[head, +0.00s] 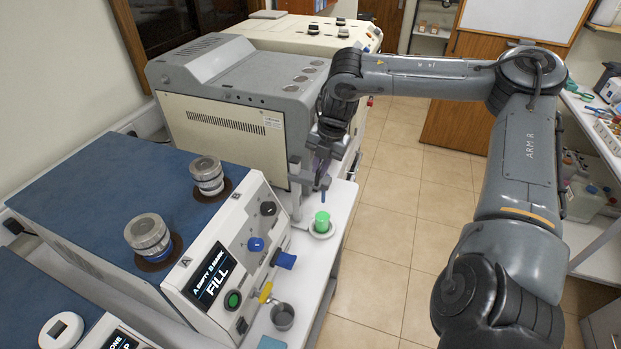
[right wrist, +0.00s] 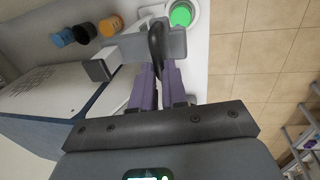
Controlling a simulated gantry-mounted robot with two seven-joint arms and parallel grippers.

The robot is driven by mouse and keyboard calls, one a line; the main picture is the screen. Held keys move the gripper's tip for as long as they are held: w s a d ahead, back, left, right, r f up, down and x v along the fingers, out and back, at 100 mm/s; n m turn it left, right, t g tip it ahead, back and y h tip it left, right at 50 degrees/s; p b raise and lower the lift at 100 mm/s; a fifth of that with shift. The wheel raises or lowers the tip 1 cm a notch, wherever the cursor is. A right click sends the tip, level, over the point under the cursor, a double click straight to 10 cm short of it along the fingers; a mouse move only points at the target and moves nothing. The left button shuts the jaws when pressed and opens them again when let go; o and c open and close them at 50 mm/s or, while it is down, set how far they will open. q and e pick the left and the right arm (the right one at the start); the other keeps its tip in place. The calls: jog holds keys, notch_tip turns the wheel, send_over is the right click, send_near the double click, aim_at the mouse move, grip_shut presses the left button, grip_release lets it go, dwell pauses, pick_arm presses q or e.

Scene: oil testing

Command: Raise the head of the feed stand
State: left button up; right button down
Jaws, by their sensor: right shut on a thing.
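The feed stand (head: 297,195) is a slim grey upright beside the front of the grey machine. Its grey head (right wrist: 130,50) shows in the right wrist view as a flat bracket with a dark curved handle (right wrist: 157,45) on it. My right gripper (head: 322,162) is at the head, above the green cup (head: 322,221). In the right wrist view its purple fingers (right wrist: 158,86) are shut on the handle. Where they meet is partly hidden in the head view. The green cup stands in a white round dish below the head. My left gripper is not in view.
The grey machine (head: 225,125) stands directly left of the stand. A white-and-blue machine with a FILL screen (head: 211,278) is nearer, with blue knobs on its front. A small metal cup (head: 282,316) stands on the narrow white bench (head: 343,198). Tiled floor is open to the right.

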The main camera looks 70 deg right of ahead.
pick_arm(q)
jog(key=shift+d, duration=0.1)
pick_arm(e)
jog(key=shift+r, duration=0.35)
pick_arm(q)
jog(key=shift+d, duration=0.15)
pick_arm(e)
jog(key=c, duration=1.2)
grip_release()
jog(key=shift+d, duration=0.1)
jog(key=shift+o, duration=0.2)
jog(key=shift+f, duration=0.1)
pick_arm(q)
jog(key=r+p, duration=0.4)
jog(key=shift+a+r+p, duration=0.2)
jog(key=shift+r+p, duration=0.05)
jog(key=shift+p, duration=0.05)
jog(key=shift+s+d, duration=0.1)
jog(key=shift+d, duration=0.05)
pick_arm(e)
notch_tip(320, 180, up, 11)
jog(key=s, duration=0.2)
jog(key=shift+f, duration=0.2)
jog(key=shift+s, duration=0.1)
